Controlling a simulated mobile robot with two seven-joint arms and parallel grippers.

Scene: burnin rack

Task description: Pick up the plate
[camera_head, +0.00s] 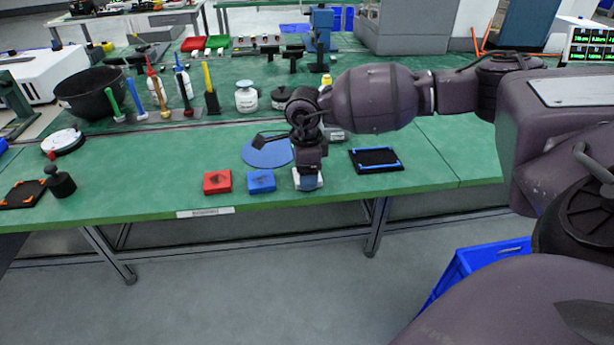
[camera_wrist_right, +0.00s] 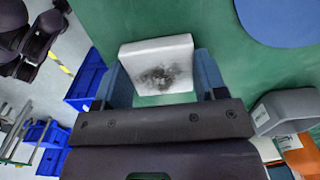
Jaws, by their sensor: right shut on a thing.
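A small white plate (camera_head: 299,173) with a dark smudge is at the front edge of the green table. In the right wrist view the white plate (camera_wrist_right: 158,50) lies between the two blue fingers of my right gripper (camera_wrist_right: 162,78). In the head view my right gripper (camera_head: 308,179) points down at the table and hides most of the plate. It is shut on the plate; whether the plate touches the table I cannot tell. A red plate (camera_head: 217,181) and a blue plate (camera_head: 261,181) with similar smudges lie to its left. My left gripper is not in view.
A blue round mat (camera_head: 266,153) lies behind the plates. A black tray with blue edges (camera_head: 376,160) lies to the right. A black weight (camera_head: 61,183) stands at far left. Bottles, tools and a black bowl (camera_head: 92,92) stand farther back. The table front right is clear.

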